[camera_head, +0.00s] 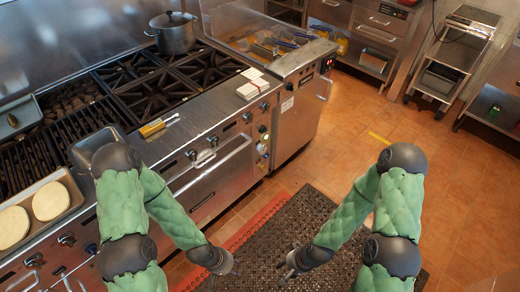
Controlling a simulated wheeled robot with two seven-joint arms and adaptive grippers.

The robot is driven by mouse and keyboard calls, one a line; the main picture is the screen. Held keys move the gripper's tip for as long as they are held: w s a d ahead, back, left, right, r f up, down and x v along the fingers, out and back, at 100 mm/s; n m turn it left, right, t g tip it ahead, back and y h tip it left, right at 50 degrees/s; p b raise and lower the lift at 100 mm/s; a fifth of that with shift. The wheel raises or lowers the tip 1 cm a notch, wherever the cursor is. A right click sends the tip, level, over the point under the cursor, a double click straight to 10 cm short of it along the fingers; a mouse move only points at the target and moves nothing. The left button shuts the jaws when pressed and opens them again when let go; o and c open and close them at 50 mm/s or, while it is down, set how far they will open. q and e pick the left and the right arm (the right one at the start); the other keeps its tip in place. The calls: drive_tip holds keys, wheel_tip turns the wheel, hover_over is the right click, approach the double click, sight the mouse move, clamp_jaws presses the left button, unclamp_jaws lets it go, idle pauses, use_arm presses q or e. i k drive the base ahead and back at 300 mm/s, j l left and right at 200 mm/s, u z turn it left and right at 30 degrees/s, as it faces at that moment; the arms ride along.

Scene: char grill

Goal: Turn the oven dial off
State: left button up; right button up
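The long steel range (221,113) runs diagonally across the left half of the head view. Several dials line its front face, among them a dark dial (213,141), another (247,117) further right and one (67,240) at the lower left. Which is the oven dial, and how each is turned, I cannot tell. My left gripper (235,272) and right gripper (286,278) hang low over the dark floor mat, apart from the range and its dials. Both are small and dark here, so their finger opening is unclear. My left arm covers part of the range front.
A pot (174,34) stands on the back burners. An oven handle (208,165) juts out. The dark mat (301,222) and tiled floor (460,190) are open.

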sight(262, 129)
drive_tip(key=i+l+u, duration=0.65)
drive_tip(key=l+u, duration=0.2)
drive_tip(key=l, duration=0.15)
